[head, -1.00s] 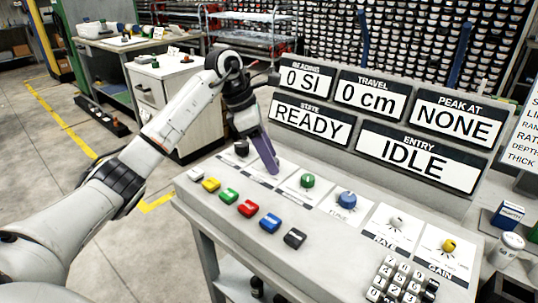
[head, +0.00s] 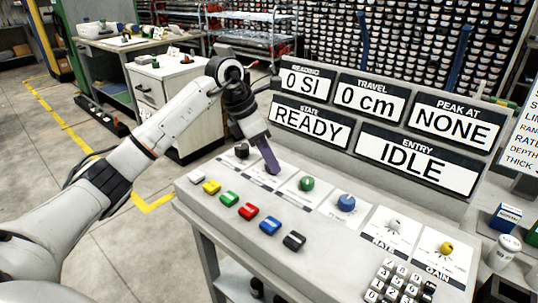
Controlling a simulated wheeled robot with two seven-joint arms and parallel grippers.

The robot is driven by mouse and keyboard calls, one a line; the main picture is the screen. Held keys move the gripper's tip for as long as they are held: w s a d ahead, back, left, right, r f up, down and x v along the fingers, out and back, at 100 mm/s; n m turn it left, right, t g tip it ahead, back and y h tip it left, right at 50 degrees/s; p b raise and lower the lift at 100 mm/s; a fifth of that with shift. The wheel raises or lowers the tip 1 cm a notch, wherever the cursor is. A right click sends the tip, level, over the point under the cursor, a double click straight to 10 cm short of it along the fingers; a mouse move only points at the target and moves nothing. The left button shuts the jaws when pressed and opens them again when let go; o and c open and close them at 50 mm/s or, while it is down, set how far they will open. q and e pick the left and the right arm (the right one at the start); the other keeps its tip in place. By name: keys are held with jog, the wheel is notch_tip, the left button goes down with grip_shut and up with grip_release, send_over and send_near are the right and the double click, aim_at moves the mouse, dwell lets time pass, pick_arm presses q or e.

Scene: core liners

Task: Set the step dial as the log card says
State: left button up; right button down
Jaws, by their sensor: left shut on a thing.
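My left gripper (head: 270,168) reaches down onto the sloping console with its purple fingers. It is shut on a dial knob between the black knob (head: 241,151) and the green knob (head: 306,184); the fingers hide that knob and its pointer. The label under it is too small to read, so I cannot tell whether it is the step dial. A card (head: 520,140) with printed lines, cut off by the right edge, may be the log card; lines beginning RATE, DEPTH and THICK show, but no values. My right gripper is not in view.
A blue knob (head: 346,203), a white RATE knob (head: 394,222) and a yellow GAIN knob (head: 446,248) continue the row. Several coloured buttons (head: 249,211) and a keypad (head: 398,283) lie in front.

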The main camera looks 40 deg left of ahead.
pick_arm(q)
jog(key=n, duration=0.2)
jog(key=n+y+p, duration=0.1)
jog(key=shift+d+r+n+t, duration=0.1)
jog(key=shift+r+n+t, duration=0.05)
jog(key=shift+n+t, duration=0.2)
jog(key=n+y+p, duration=0.1)
jog(key=n, duration=0.2)
jog(key=shift+d+n+y, duration=0.15)
jog(key=shift+n+y, duration=0.15)
jog(key=shift+n, duration=0.05)
jog(key=n+y, duration=0.1)
jog(key=n, duration=0.1)
jog(key=n+y, duration=0.1)
jog(key=n, duration=0.2)
jog(key=shift+d, duration=0.15)
jog(key=shift+n+y, duration=0.5)
jog(key=shift+n, duration=0.9)
jog(key=shift+g, duration=0.45)
jog(key=o, duration=1.1)
jog(key=shift+c, duration=0.2)
